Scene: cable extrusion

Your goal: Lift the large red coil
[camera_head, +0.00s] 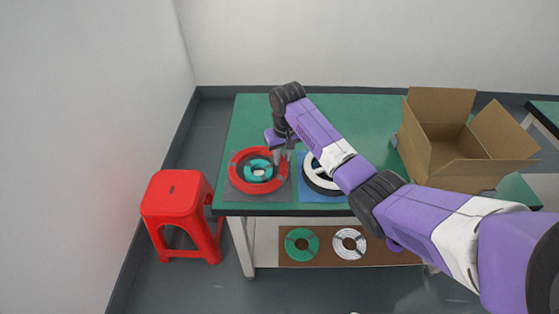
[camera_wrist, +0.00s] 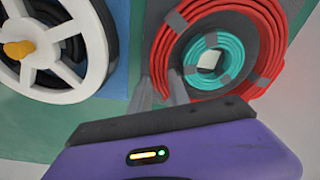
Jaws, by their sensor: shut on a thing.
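The large red coil (camera_head: 240,160) lies on a grey mat (camera_head: 248,194) at the left front of the green table. A smaller teal coil (camera_head: 258,162) sits inside its ring. My gripper (camera_head: 286,154) is at the right side of the red coil, pointing down. In the wrist view the red coil (camera_wrist: 262,50) has dark ties around it, and the teal coil (camera_wrist: 195,50) shows in its middle. My gripper's fingers (camera_wrist: 160,88) are shut on the red coil's near rim. The exact contact is partly hidden by the fingers.
A black and white reel (camera_head: 318,178) lies on a blue mat (camera_head: 312,196) just right of the coil. An open cardboard box (camera_head: 432,158) stands at the table's right. A red stool (camera_head: 180,208) stands left of the table. Green and white coils lie on the shelf below.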

